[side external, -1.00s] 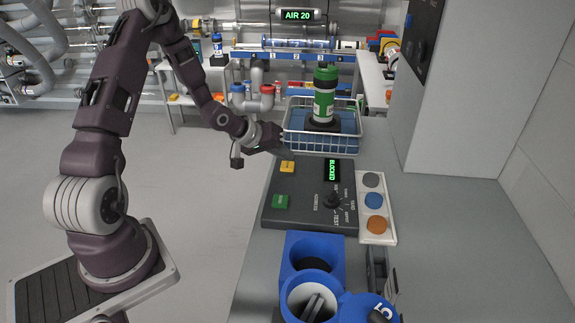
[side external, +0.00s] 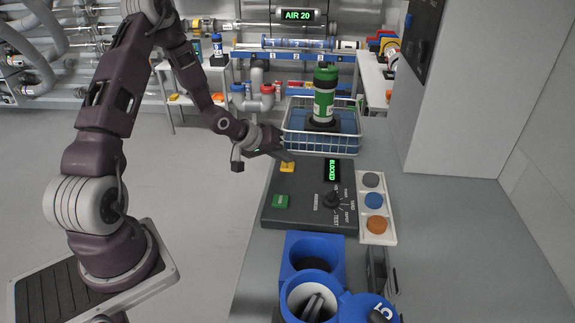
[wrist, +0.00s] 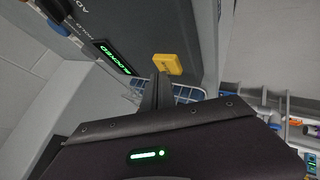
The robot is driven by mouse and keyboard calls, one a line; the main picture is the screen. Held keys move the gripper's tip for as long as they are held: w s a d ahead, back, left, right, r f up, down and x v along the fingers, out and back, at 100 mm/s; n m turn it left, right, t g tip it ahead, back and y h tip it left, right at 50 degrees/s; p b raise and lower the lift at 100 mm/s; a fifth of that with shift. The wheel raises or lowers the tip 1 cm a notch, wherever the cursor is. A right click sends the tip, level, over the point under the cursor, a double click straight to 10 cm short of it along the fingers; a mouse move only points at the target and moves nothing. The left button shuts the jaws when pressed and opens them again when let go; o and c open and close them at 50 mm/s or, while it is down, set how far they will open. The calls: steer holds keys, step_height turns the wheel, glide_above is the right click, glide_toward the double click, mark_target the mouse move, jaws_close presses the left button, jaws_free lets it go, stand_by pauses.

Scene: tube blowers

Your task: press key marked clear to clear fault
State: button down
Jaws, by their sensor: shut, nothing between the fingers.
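A dark control panel (side external: 308,200) lies on the grey bench. Near its far left corner is a yellow key (side external: 287,167), which also shows in the wrist view (wrist: 167,64). A green key (side external: 280,201) sits nearer on the panel's left side. The lettering on both keys is too small to read. The panel's display (side external: 333,170) glows green with "BLOCKED". My gripper (side external: 289,158) is shut and empty, its tips just beyond and above the yellow key. In the wrist view the fingers (wrist: 156,92) are together beside that key. I cannot tell whether they touch it.
A black knob (side external: 333,199) stands on the panel's right. A tray with grey, blue and orange discs (side external: 389,237) lies to its right. A wire basket (side external: 293,148) with a green canister (side external: 324,95) stands behind. Blue holders (side external: 298,245) stand in front. The bench at right is clear.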

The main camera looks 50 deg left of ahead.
mark_target(285, 166)
steer(key=shift+f, duration=0.4)
stand_by(0.5)
steer(key=shift+r, duration=0.85)
steer(key=shift+r, duration=2.55)
